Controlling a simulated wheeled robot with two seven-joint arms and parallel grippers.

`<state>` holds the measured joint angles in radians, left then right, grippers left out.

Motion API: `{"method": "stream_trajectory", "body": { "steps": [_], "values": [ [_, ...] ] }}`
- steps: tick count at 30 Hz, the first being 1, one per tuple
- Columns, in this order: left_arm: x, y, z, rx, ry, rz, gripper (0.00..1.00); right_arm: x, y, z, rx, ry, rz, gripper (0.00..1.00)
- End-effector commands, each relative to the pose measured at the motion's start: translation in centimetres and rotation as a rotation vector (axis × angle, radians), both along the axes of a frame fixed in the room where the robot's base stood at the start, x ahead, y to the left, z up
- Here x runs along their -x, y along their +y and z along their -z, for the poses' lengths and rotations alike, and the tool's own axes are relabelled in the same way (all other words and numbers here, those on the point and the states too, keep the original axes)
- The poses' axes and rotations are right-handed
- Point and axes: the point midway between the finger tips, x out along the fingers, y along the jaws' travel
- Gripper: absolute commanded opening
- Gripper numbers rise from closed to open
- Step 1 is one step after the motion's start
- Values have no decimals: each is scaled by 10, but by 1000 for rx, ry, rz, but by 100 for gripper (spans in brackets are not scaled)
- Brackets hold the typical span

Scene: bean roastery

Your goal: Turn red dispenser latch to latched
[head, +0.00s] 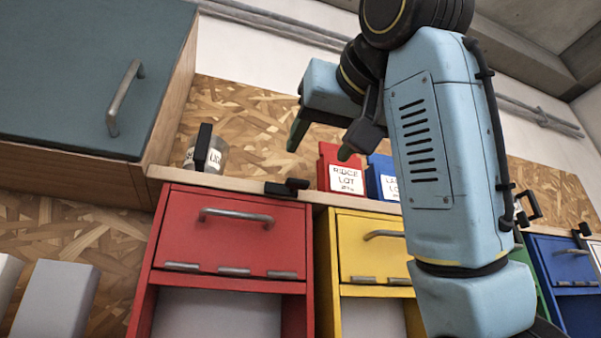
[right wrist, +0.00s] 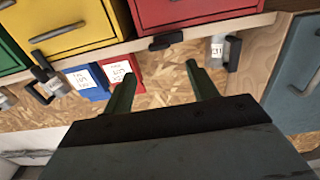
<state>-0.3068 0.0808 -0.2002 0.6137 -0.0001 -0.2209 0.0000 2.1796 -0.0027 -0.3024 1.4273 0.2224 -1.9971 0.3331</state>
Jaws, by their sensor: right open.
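The red dispenser (head: 228,240) stands under the wooden shelf, and part of it shows upside down in the right wrist view (right wrist: 185,10). A low black latch (head: 288,187) with a short lever sits at its top right edge; it also shows in the right wrist view (right wrist: 166,40). The lever lies roughly sideways along the shelf edge. My right gripper (head: 322,143) is open and empty, its green fingers above and behind the latch, apart from it. In the right wrist view its fingertips (right wrist: 160,74) point toward the latch. My left gripper is not in view.
Red (head: 341,168) and blue (head: 382,178) labelled boxes stand behind the shelf edge, close to my right fingers. A yellow dispenser (head: 372,240) adjoins, and a teal cabinet (head: 90,75) hangs upper left.

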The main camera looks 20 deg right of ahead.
Motion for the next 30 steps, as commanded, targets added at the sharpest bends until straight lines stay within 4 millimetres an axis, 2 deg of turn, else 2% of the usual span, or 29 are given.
{"method": "stream_trajectory", "body": {
  "steps": [1, 14, 18, 21, 30],
  "values": [
    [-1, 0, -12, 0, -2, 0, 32, -7, 1, -4, 0, 2, -2, 58],
    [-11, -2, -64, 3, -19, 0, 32, -42, 1, -4, -2, 2, -2, 58],
    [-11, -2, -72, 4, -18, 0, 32, -68, 1, -1, -2, 4, 1, 58],
    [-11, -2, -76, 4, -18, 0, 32, -81, 2, -1, -2, 3, 1, 58],
    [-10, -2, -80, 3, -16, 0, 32, -94, 3, 1, -2, 0, 0, 58]
  ]
}}
